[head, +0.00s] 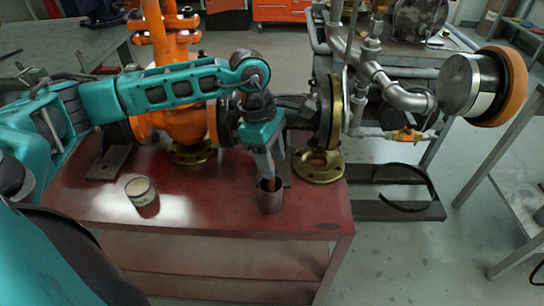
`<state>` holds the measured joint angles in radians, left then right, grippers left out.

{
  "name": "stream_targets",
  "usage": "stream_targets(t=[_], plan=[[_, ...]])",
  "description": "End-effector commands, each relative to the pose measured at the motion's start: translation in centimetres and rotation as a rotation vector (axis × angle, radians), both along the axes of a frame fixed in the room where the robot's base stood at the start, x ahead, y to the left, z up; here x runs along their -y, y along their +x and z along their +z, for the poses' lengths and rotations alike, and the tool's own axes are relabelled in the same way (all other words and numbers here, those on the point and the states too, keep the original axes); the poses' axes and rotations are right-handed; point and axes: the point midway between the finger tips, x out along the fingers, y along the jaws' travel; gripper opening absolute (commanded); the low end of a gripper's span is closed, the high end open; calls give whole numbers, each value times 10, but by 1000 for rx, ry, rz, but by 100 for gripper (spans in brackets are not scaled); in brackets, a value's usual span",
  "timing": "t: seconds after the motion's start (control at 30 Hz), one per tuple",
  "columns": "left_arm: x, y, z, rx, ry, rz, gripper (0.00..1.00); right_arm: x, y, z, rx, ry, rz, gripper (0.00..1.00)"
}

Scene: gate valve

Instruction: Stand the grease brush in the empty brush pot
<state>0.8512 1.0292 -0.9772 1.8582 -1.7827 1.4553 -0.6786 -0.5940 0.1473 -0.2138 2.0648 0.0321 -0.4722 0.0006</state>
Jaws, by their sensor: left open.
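A dark brown cylindrical pot (270,202) stands upright near the front edge of the red table. My left gripper (266,172) points down right above the pot, with its fingertips at or just inside the rim. It is open. I cannot clearly make out the grease brush; the fingers and the pot wall may hide it. I cannot tell whether the reddish patch at the pot's mouth is the brush. My right gripper is not in view.
A small light tin (140,191) stands at the table's left. The orange gate valve (180,120) stands behind my left arm. The red table (210,212) is bare between tin and pot.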

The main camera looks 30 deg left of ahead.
Motion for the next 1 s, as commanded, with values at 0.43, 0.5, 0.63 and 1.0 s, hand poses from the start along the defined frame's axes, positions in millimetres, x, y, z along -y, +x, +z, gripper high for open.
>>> stream_targets(t=[0.43, 0.5, 0.63, 1.0], plan=[[-17, -2, 80, 5, 0, 0, 46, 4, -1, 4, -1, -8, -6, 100], [-20, -3, 94, 5, 0, 1, 46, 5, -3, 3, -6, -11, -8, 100], [-24, -4, 113, 4, 0, 1, 46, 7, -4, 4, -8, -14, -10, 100], [-27, -5, 126, 1, 0, 0, 46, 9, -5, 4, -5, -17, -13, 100]])
